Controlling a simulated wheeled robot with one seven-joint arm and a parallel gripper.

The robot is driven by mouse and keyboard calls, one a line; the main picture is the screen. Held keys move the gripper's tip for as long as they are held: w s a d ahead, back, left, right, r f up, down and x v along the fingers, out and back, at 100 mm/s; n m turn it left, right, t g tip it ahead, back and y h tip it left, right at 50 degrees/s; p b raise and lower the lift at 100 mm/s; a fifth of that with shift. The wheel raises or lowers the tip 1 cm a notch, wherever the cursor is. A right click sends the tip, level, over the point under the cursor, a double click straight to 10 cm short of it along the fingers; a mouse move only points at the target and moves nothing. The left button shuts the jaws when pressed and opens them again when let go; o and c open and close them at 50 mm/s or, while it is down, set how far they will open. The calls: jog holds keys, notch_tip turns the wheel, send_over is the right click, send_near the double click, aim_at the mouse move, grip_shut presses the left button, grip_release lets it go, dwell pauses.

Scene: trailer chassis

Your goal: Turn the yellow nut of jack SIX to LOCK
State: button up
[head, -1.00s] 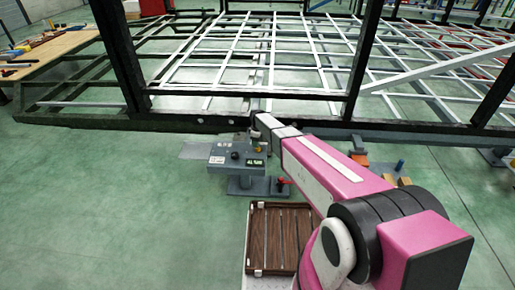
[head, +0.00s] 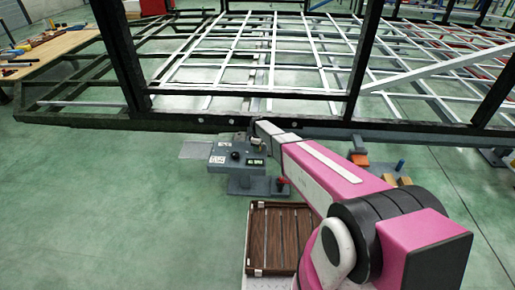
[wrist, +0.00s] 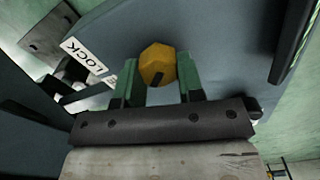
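The yellow nut (wrist: 158,62) is in the upper middle of the wrist view, with a dark mark on its near side. It sits on a blue-grey plate (wrist: 225,45). A white LOCK label (wrist: 84,55) is on the left of the plate, apart from the nut. My gripper (wrist: 158,72) has one green finger on each side of the nut, and both appear to touch it. In the head view, the grey jack unit (head: 222,160) stands below the chassis beam. My arm's far end is beside it; the nut and fingers cannot be made out there.
The black chassis frame (head: 250,93) crosses behind the jack unit. A brown slatted tray (head: 281,240) is in front, and a red part (head: 281,181) is near the jack's base. Green floor is open at left.

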jog(key=shift+m, duration=0.4)
jog(key=m, duration=0.3)
jog(key=shift+w+m, duration=0.1)
jog(key=shift+m, duration=0.3)
jog(key=m, duration=0.4)
jog(key=shift+d, duration=0.1)
jog(key=m, duration=0.5)
jog(key=shift+d, duration=0.1)
jog(key=m, duration=0.4)
jog(key=shift+m, duration=0.3)
jog(key=o, duration=0.9)
jog(key=shift+o, duration=0.2)
